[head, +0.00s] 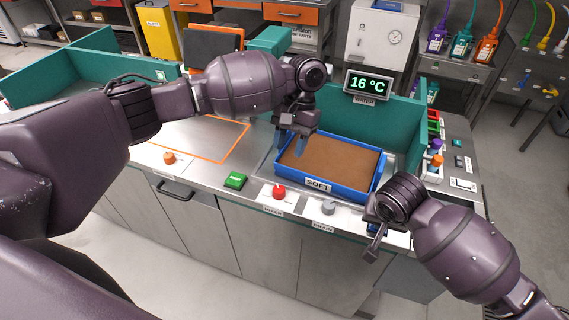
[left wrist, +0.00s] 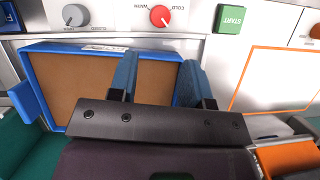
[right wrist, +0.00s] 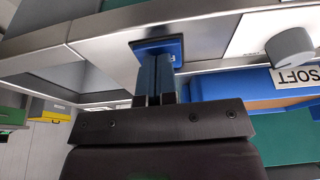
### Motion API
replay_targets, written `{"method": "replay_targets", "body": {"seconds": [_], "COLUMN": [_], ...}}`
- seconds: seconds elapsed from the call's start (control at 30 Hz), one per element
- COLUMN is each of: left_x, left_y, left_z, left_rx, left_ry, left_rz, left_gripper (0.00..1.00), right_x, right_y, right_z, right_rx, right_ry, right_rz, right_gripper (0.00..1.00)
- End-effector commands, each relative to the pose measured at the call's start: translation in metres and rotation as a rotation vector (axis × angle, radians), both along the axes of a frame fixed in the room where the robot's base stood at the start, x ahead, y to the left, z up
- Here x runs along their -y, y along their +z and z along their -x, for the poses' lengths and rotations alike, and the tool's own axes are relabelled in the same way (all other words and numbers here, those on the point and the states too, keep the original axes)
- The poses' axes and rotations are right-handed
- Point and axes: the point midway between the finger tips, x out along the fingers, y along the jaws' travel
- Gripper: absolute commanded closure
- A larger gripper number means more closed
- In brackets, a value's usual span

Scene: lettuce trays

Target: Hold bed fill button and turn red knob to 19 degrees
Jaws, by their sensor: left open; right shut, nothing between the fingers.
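The red knob (head: 279,191) sits on the counter's front panel, left of a grey knob (head: 328,207). In the left wrist view the red knob (left wrist: 160,16) lies beyond my fingertips, marked COLD and WARM. My left gripper (head: 290,142) is open and empty above the left part of the blue tray (head: 318,200), apart from the knob. My right gripper (right wrist: 156,68) is shut and empty, its fingertips over a blue square button (right wrist: 172,43). The fingers partly hide this button and its label; I cannot tell if it is pressed. The display (head: 368,85) reads 16 °C.
The blue tray is labelled SOFT and holds brown material. A green START button (head: 236,180) and an orange knob (head: 169,158) lie left of the red knob. Teal panels (head: 340,120) stand behind the tray.

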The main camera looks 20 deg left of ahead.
Motion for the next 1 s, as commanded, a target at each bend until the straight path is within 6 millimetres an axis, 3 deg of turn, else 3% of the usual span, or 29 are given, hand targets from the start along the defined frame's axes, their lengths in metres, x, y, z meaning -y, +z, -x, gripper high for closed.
{"method": "replay_targets", "body": {"seconds": [0.33, 0.8, 1.0], "left_x": [-0.004, -0.008, -0.009], "left_y": [-0.015, -0.086, -0.106], "left_z": [0.005, 0.034, 0.042], "left_rx": [-0.001, 0.000, 0.001], "left_ry": [0.117, 0.114, 0.114], "left_rz": [-0.032, -0.031, -0.031], "left_gripper": [0.55, 0.55, 0.55], "right_x": [0.001, 0.001, 0.001], "right_y": [-0.004, -0.004, -0.004], "right_z": [0.002, 0.002, 0.002], "right_rx": [-0.006, -0.006, -0.006], "right_ry": [-0.001, -0.001, -0.001], "right_rz": [0.004, 0.004, 0.004], "right_gripper": [1.00, 1.00, 1.00]}}
